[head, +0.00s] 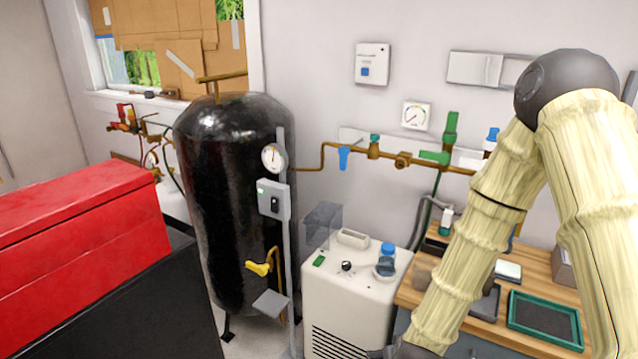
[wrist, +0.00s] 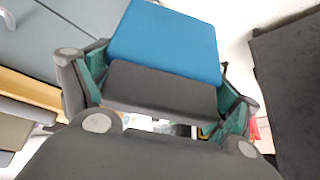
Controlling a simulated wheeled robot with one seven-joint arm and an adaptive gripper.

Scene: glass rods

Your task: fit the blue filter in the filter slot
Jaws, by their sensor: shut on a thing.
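The blue filter (wrist: 165,42) is a flat blue block with a dark grey end (wrist: 160,90) in the wrist view. My gripper (wrist: 158,84) is shut on it, with a finger pad on each side of the grey end. In the head view my arm reaches down at the right and the filter is not visible. A cream raised rectangular rim (head: 353,238) on top of the white cabinet (head: 350,292) looks like the filter slot. A smoky see-through cover (head: 322,224) stands beside it. I cannot see into the slot.
A blue-capped clear bowl (head: 387,259) and a black knob (head: 346,267) are on the cabinet. A black tank (head: 235,190) with a yellow-handled valve (head: 259,268) stands left. A wooden bench (head: 410,292) with a green tray (head: 546,297) is right. Brass pipework (head: 425,162) runs above.

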